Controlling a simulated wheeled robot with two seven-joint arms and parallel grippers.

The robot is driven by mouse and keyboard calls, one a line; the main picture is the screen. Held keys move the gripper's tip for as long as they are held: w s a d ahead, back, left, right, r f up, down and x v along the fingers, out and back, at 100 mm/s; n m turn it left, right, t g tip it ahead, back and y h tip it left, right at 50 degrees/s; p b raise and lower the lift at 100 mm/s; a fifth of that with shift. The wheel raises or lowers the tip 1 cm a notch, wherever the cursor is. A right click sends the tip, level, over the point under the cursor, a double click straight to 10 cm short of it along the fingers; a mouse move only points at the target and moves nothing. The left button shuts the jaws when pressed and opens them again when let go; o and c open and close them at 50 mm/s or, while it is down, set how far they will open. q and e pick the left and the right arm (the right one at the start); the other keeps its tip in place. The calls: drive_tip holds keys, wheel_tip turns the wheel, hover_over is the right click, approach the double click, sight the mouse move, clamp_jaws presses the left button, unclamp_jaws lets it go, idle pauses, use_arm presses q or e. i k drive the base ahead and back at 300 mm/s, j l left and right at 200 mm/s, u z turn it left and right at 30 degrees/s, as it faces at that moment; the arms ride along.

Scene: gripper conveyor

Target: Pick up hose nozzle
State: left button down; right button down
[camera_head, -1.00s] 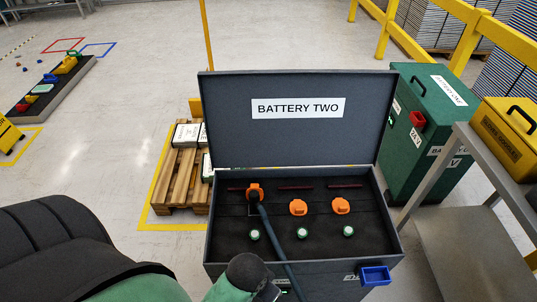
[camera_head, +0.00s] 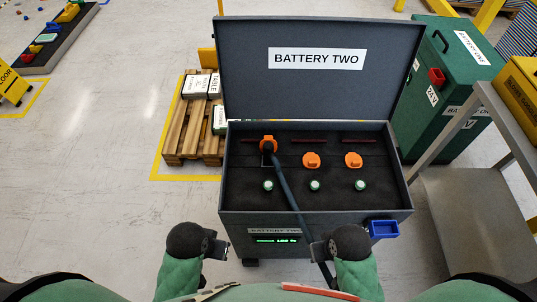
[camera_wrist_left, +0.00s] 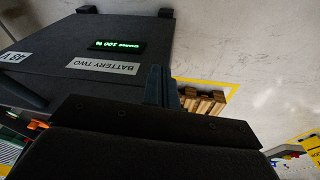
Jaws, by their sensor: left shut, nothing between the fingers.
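No separate hose nozzle can be made out for certain. A dark hose (camera_head: 286,190) runs from an orange fitting (camera_head: 268,143) inside the open battery box (camera_head: 315,222) over its front edge toward me. My left gripper (camera_head: 220,248) is shut and empty, in front of the box's left front corner. Its fingers also show in the left wrist view (camera_wrist_left: 162,87), with the box front beyond. My right gripper (camera_head: 320,250) is beside or over the hose in front of the box. Whether it is open, shut or touching the hose cannot be told.
Two more orange fittings (camera_head: 311,160) and several green-white caps (camera_head: 314,185) are in the box. A blue holder (camera_head: 383,229) juts from its right front. A grey table (camera_head: 470,205) stands right with a yellow case (camera_head: 522,90).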

sight(267, 147)
drive_tip(key=k+l, duration=0.25)
drive_tip(key=l, duration=0.2)
drive_tip(key=k+l, duration=0.2)
drive_tip(key=l, duration=0.25)
drive_tip(key=k+l, duration=0.25)
drive_tip(key=l, duration=0.15)
drive_tip(key=i+u, duration=0.05)
